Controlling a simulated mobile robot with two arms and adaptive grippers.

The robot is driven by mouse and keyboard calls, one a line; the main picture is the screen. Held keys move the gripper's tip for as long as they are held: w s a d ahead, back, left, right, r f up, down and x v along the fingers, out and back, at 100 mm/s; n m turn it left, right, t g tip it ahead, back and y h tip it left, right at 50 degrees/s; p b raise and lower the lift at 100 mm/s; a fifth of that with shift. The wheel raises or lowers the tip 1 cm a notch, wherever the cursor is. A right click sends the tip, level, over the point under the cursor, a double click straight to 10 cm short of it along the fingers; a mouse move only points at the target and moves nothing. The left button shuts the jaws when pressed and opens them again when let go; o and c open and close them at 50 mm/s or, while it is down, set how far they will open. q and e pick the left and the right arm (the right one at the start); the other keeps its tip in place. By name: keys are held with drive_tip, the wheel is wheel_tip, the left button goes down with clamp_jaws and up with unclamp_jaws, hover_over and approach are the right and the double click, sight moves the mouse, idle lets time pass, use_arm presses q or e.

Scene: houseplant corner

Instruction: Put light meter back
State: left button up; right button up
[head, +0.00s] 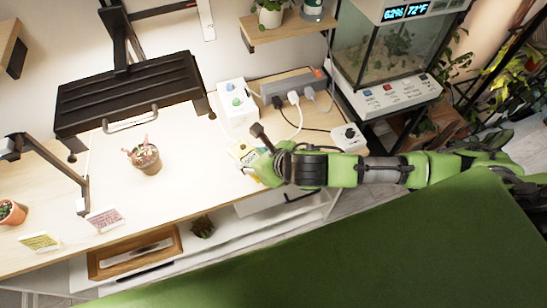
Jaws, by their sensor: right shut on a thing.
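The light meter appears to be the small yellow device with a pale face (243,151) at the right end of the white-lit bench top. My right gripper (262,162) reaches in from the right and is shut on it. The gripper covers part of the device, and I cannot tell whether its underside touches the bench. My left gripper is not in view.
A potted plant (147,158) stands mid-bench under a black lamp (130,92). A white box with knobs (237,101) and a power strip (293,87) with plugs and cables lie behind the gripper. A glass tank (388,50) stands at the back right.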

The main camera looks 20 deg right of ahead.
drive_tip(key=w+d+f, duration=0.1)
drive_tip(key=d, duration=0.1)
drive_tip(key=d+f, duration=0.1)
drive_tip(key=f, duration=0.1)
drive_tip(key=w+d+f+p, duration=0.1)
drive_tip(key=d+f, duration=0.1)
drive_tip(key=shift+w+d+f, duration=0.2)
drive_tip(key=shift+w+d, duration=0.1)
drive_tip(key=shift+d, duration=0.05)
drive_tip(key=shift+w+d+f, duration=0.25)
drive_tip(key=shift+d+f, duration=0.05)
drive_tip(key=shift+f, duration=0.25)
drive_tip(key=f, duration=0.2)
drive_tip(key=f+p, duration=0.1)
drive_tip(key=shift+d, duration=0.25)
drive_tip(key=shift+f, duration=0.2)
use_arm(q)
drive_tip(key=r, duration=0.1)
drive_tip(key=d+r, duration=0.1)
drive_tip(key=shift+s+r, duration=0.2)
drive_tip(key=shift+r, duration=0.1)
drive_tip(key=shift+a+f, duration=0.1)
use_arm(e)
drive_tip(key=shift+f, duration=0.2)
drive_tip(key=o, duration=1.3)
